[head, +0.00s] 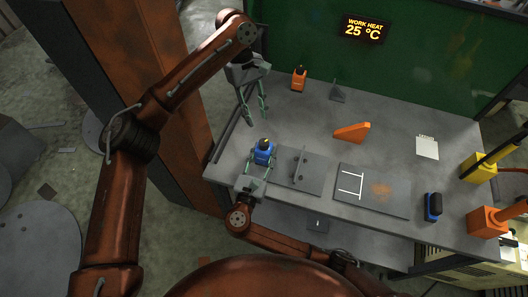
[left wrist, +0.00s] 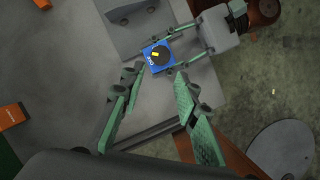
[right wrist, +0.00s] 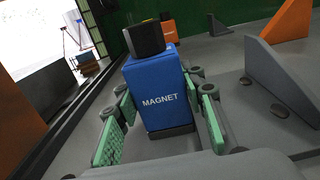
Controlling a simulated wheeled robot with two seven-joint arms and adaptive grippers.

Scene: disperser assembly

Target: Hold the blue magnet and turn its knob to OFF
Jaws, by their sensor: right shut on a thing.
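The blue magnet (head: 263,153) stands upright near the table's left front edge. It has a black knob (right wrist: 145,38) on top, with a yellow mark (left wrist: 155,54); the small lettering beside the knob is too small to read. My right gripper (head: 260,170) is shut on the magnet's sides from the front, and the word MAGNET on its face (right wrist: 160,100) shows between the fingers. My left gripper (head: 256,119) is open and empty, behind and above the magnet, apart from it. In the left wrist view its spread fingers (left wrist: 157,76) point toward the magnet and knob.
A grey plate with a bracket (head: 300,168) lies right of the magnet, then a marked plate (head: 400,205). An orange block (head: 299,78), grey bracket (head: 338,92) and orange wedge (head: 352,132) stand farther back. Another blue block (head: 433,207) is at right.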

